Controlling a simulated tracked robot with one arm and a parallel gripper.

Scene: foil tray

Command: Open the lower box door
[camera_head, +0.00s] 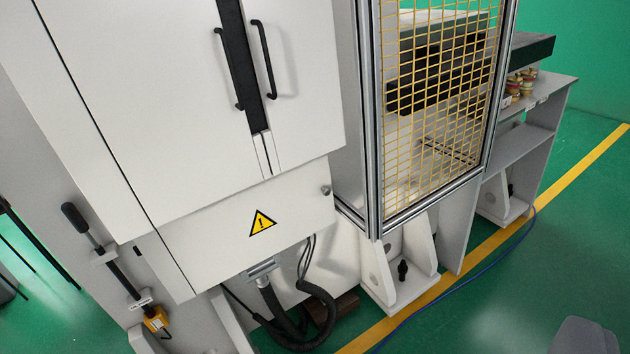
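The lower box door (210,245) is a white panel below the tall cabinet doors, left of the picture's middle. It carries a yellow warning triangle (262,223) and a small round metal knob or lock (326,190) near its right edge. The door looks closed, flush with the cabinet. My gripper is not clearly seen. A grey shape cut off at the lower right edge cannot be made out, and nothing touches the door.
Above are white cabinet doors (140,100) with black bar handles (264,60). A yellow mesh guard (435,110) in a metal frame stands to the right. Black cables (320,310) hang under the box. Green floor (500,300) with a yellow line and a blue cable lies clear at lower right.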

